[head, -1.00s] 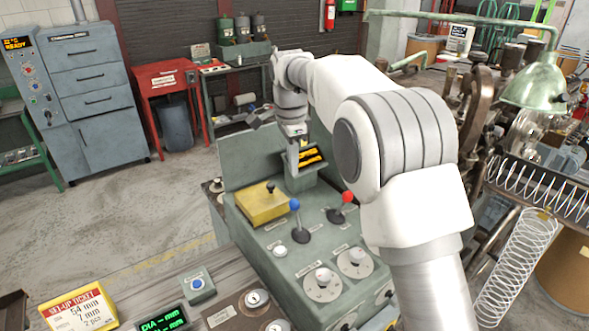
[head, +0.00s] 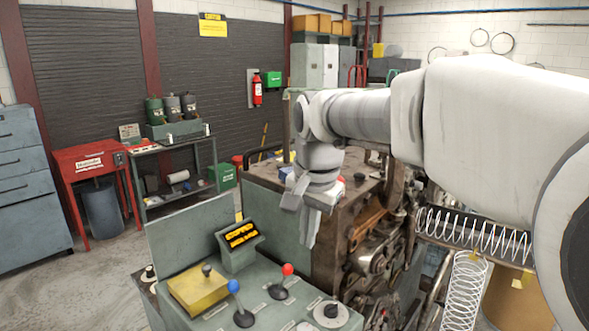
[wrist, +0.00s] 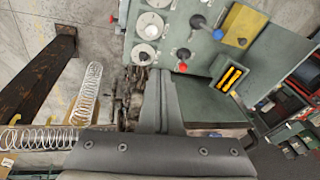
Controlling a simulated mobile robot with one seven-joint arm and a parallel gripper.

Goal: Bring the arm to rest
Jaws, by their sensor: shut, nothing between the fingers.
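My arm reaches in from the right in the head view, its elbow and forearm filling the right side. My gripper (head: 309,238) hangs down from the wrist, shut and empty. It is in the air in front of the brown coiling machine (head: 345,215) and right of the lit orange display (head: 241,235). In the wrist view my gripper's fingers (wrist: 160,78) stand together, touching nothing that I can make out. The green control console (wrist: 172,80) lies beyond them, with its levers and dials.
A blue-knobbed lever (head: 234,287), a red-knobbed lever (head: 287,270) and a yellow box (head: 199,288) stand on the console. Coiled springs (head: 465,290) hang at the right. A red table (head: 88,160) stands at the back left, with open floor before it.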

